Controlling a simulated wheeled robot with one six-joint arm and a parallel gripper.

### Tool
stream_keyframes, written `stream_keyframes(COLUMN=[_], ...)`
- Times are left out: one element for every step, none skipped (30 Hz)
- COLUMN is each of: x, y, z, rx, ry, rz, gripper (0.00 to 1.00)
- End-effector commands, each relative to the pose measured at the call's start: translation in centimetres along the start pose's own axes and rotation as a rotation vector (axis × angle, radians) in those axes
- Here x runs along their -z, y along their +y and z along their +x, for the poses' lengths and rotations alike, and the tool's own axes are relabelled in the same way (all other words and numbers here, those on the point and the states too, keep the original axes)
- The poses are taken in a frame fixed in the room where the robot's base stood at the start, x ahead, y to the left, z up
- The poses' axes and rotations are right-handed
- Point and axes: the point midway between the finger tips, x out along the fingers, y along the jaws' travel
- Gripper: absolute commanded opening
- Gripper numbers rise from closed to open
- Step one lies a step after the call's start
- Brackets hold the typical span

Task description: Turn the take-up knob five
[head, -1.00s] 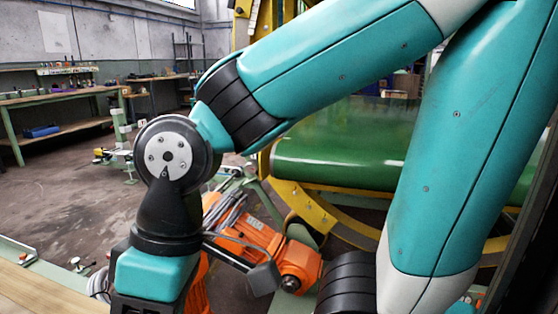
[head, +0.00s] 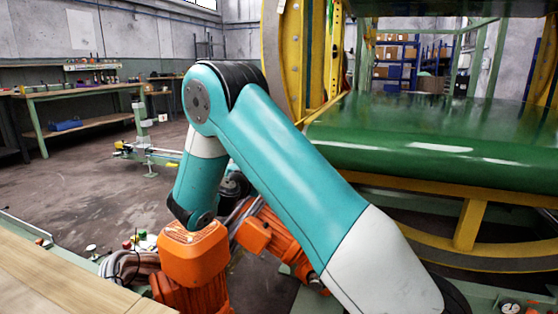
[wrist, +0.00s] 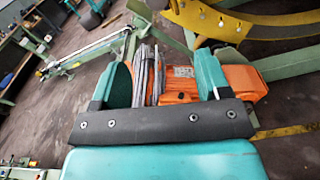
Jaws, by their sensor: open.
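My gripper (wrist: 163,72) shows in the wrist view, with its two green fingers spread apart and nothing held between them. Beyond the fingers are grey cables and an orange motor unit (wrist: 180,85); I cannot tell the distance to it. In the head view my arm reaches down at the centre left, and the gripper itself is hidden behind an orange housing (head: 195,255). I cannot make out the take-up knob in either view. Small red and green knob-like parts (head: 133,241) sit on the machine at the lower left, too small to identify.
A wide green belt (head: 430,140) on a yellow ring frame (head: 468,222) fills the right. A wooden top (head: 60,280) lies at the lower left. A workbench (head: 85,92) stands at the far left, with open floor (head: 80,185) before it.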

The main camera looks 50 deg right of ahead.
Motion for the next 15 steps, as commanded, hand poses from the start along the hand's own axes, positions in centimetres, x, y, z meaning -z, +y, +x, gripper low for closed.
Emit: stream_keyframes(x=[0.1, -0.1, -0.2, -0.4, -0.5, -0.7, -0.8, -0.9, -1.1, -0.6, -0.4, -0.4, -0.5, -0.5, -0.5], y=[0.0, 0.1, 0.1, 0.2, 0.2, 0.2, 0.2, 0.2, 0.2, 0.1, 0.1, 0.0, 0.0, 0.0, 0.1], z=[0.3, 0.4, 0.7, 0.9, 1.2, 1.7, 2.1, 2.6, 3.4, 4.1, 4.8, 5.7, 6.4, 7.1, 8.0], rx=[-0.005, -0.008, -0.009, -0.01, -0.01, -0.01, -0.008, -0.008, -0.007, -0.006, -0.007, -0.005, -0.007, -0.006, -0.006], ry=[-0.029, -0.044, -0.055, -0.06, -0.063, -0.064, -0.063, -0.062, -0.062, -0.062, -0.062, -0.063, -0.063, -0.063, -0.062], rz=[-0.046, -0.064, -0.082, -0.09, -0.093, -0.094, -0.093, -0.093, -0.092, -0.089, -0.086, -0.086, -0.085, -0.085, -0.084], gripper=[0.7, 0.7, 0.7, 0.7, 0.7, 0.7, 0.7, 0.7, 0.7, 0.7, 0.7, 0.7, 0.7, 0.7, 0.7])
